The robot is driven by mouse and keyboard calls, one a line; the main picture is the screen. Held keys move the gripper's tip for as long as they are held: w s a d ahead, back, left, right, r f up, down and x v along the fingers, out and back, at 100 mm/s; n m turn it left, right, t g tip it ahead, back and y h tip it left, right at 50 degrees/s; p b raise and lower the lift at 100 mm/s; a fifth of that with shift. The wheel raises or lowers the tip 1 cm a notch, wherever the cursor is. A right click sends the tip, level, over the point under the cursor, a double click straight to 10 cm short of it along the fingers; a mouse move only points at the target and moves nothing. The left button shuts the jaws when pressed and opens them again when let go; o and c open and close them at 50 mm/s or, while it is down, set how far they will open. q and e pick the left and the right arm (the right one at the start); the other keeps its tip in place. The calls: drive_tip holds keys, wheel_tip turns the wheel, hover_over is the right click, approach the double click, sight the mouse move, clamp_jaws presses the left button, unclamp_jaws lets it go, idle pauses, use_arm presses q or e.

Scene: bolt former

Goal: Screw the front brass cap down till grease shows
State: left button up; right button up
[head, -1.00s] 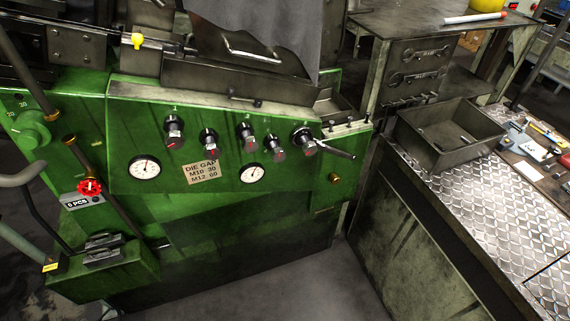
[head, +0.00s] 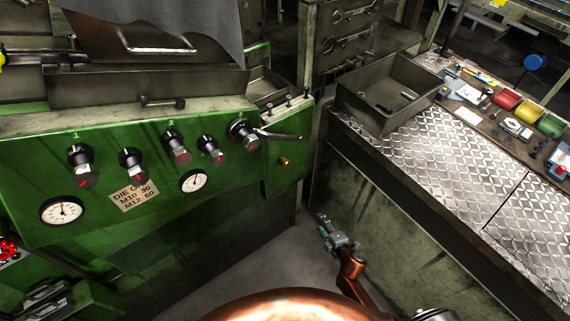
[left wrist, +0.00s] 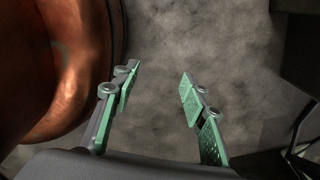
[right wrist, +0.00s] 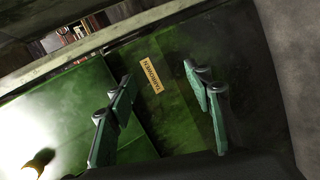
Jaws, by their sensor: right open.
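A small brass cap (head: 284,162) sticks out of the green machine's front panel, near its right edge and below the lever. It also shows at the left of the right wrist view (right wrist: 38,163). No grease can be made out on it. My right gripper (head: 324,220) is below and to the right of the cap, apart from it. In the right wrist view its jaws (right wrist: 163,80) are spread and empty. My left gripper is outside the head view; in the left wrist view its jaws (left wrist: 160,80) are spread and empty above the grey floor.
Black knobs (head: 133,165), dials (head: 193,180) and a lever (head: 280,136) stand out from the panel. A metal bin (head: 350,93) and a tread-plate bench (head: 440,150) stand at the right. A floor gap lies between machine and bench.

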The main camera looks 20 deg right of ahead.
drive_tip(key=w+a+r+n+t+y, duration=0.1)
drive_tip(key=w+a+r+n, duration=0.15)
drive_tip(key=r, duration=0.55)
drive_tip(key=w+a+r+n+t+y, duration=0.15)
drive_tip(key=w+r+n, duration=0.25)
drive_tip(key=r, duration=0.4)
drive_tip(key=n+t+y, duration=0.2)
drive_tip(key=n, duration=0.4)
approach(287, 166)
drive_tip(key=x, duration=1)
drive_tip(key=shift+w+b, duration=0.3)
drive_tip(key=shift+b, duration=0.1)
use_arm(q)
drive_tip(key=shift+f, duration=0.45)
use_arm(e)
drive_tip(key=shift+w+a, duration=0.2)
drive_tip(key=shift+w, duration=0.15)
drive_tip(key=shift+c, duration=0.3)
use_arm(q)
drive_tip(key=shift+w, duration=0.1)
use_arm(e)
drive_tip(key=c, duration=1.1)
